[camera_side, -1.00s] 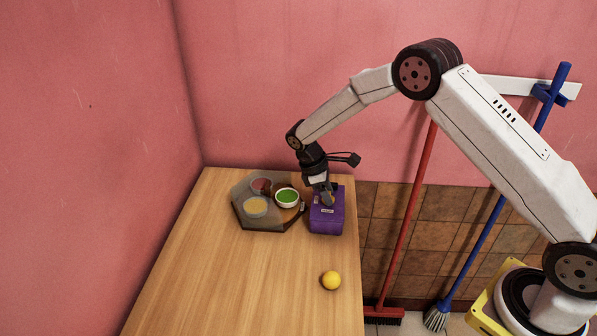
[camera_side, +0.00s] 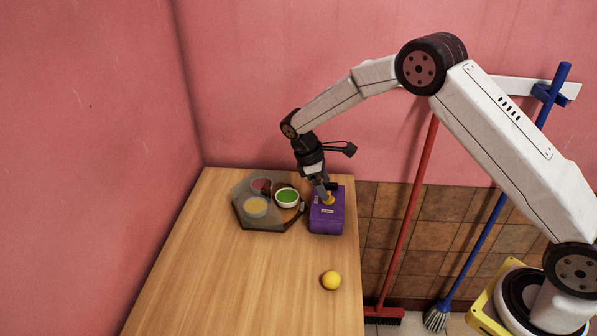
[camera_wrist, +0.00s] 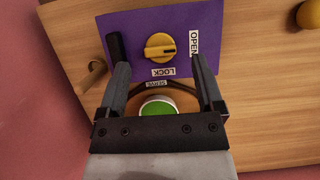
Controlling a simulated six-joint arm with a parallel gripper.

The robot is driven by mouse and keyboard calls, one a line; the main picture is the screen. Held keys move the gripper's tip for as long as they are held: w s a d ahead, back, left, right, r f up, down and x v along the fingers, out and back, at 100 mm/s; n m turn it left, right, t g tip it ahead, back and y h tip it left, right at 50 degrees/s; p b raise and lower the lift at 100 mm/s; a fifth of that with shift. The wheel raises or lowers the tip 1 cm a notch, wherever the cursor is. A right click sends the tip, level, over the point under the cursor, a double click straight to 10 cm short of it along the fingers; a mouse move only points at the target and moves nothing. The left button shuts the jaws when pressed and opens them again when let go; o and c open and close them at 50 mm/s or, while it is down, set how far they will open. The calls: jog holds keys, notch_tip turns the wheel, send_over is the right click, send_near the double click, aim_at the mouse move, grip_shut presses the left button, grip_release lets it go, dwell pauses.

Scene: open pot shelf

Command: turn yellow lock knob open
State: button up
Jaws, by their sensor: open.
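The yellow lock knob (camera_wrist: 159,47) sits on top of a purple box (camera_wrist: 140,25), at the right end of the tray in the side view (camera_side: 326,222). Its dark mark points right, toward the OPEN label (camera_wrist: 194,42); the LOCK label (camera_wrist: 162,72) is below it in the wrist view. My gripper (camera_wrist: 160,62) is open and empty, its fingertips to either side of the knob and apart from it in the picture. In the side view my gripper (camera_side: 329,190) is over the box, with part of the yellow knob showing beneath. The exact height gap is unclear.
A dark tray (camera_side: 243,222) left of the box holds green (camera_side: 287,197), yellow (camera_side: 256,207) and red (camera_side: 261,185) bowls. A yellow ball (camera_side: 331,280) lies near the table's right edge. A dark bar (camera_wrist: 114,47) stands on the box.

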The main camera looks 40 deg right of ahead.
aim_at(316, 200)
jog(key=shift+v, duration=2.45)
jog(key=s+r+m+t+y, duration=0.3)
jog(key=s+m+t, duration=0.2)
jog(key=s, duration=1.8)
jog(key=m, duration=0.3)
jog(key=shift+a+r+m+t, duration=0.15)
jog(key=shift+r+m+t, duration=0.15)
jog(key=shift+t, duration=0.1)
